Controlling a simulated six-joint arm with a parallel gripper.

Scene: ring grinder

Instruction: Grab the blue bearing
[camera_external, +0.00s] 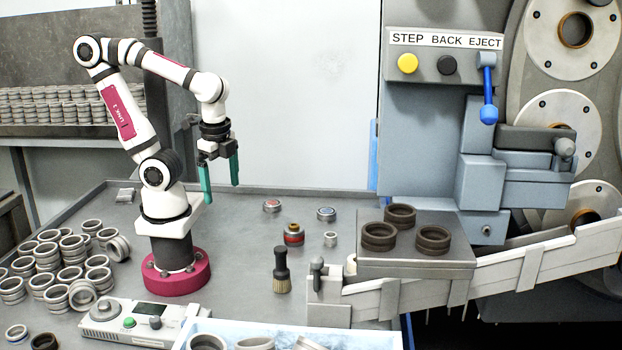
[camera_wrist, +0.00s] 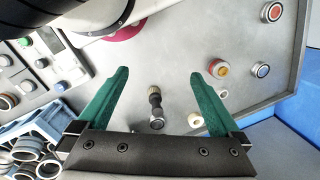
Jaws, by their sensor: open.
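The blue bearing (camera_external: 326,214) is a small metal ring with a blue centre, lying on the grey table right of my arm. It also shows in the wrist view (camera_wrist: 261,69) at the right, outside the span of my fingers. My gripper (camera_external: 221,190) has green fingers, hangs above the table to the left of the bearing, and is open and empty. In the wrist view my gripper (camera_wrist: 158,72) shows its two fingers spread wide apart.
A red-centred bearing (camera_external: 271,206) and a red-and-orange part (camera_external: 293,235) lie near the blue one. A small pale ring (camera_external: 330,239) and a brush (camera_external: 281,270) are in front. A raised plate (camera_external: 415,260) with dark rings stands right. Many rings (camera_external: 75,250) crowd the left.

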